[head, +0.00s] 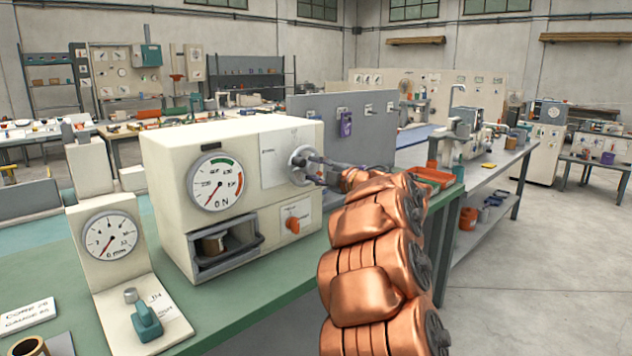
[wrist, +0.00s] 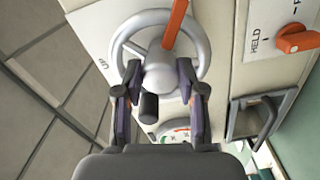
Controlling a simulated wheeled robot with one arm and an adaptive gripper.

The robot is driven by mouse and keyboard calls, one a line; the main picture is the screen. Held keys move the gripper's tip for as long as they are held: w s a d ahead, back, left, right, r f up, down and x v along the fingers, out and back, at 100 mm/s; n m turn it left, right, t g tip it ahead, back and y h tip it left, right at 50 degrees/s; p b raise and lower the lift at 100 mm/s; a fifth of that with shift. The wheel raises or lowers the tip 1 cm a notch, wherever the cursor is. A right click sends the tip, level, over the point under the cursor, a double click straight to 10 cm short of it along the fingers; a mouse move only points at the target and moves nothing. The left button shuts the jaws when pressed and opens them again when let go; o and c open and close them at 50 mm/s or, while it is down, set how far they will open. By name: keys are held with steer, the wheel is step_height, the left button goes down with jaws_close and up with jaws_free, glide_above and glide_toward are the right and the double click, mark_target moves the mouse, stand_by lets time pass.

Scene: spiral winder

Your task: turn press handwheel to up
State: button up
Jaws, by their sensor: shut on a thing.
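The press handwheel (head: 303,164) is a pale grey wheel on the right part of the cream press's front (head: 170,150). In the wrist view the handwheel (wrist: 202,48) shows its rim, a round hub and an orange bar (wrist: 174,24) running from the hub to the picture's top. My gripper (wrist: 160,78) has a finger on each side of the hub and is shut on the handwheel. A dark grip knob (wrist: 149,107) shows between the fingers. In the head view my gripper (head: 322,170) partly covers the wheel. The exact contact is hidden.
The press has a dial (head: 215,182) marked N, an orange switch (head: 292,225) and a dark-framed opening (head: 225,245) below. A smaller gauge stand (head: 110,240) with a teal knob is to the left. A grey panel (head: 350,130) stands behind. Open floor lies to the right.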

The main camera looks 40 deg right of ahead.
steer(key=n+b, duration=0.6)
steer(key=shift+f+n, duration=0.1)
steer(key=shift+n, duration=0.2)
steer(key=n+b, duration=0.9)
steer(key=shift+a, duration=0.15)
steer(key=n+b, duration=0.3)
steer(key=shift+n, duration=0.4)
steer(key=n+b, duration=0.2)
steer(key=n, duration=0.1)
steer(key=n+b, duration=0.1)
steer(key=shift+a+r+n, duration=0.1)
steer(key=shift+r+n, duration=0.2)
steer(key=shift+n, duration=0.3)
steer(key=o, duration=1.1)
steer(key=shift+o, duration=0.2)
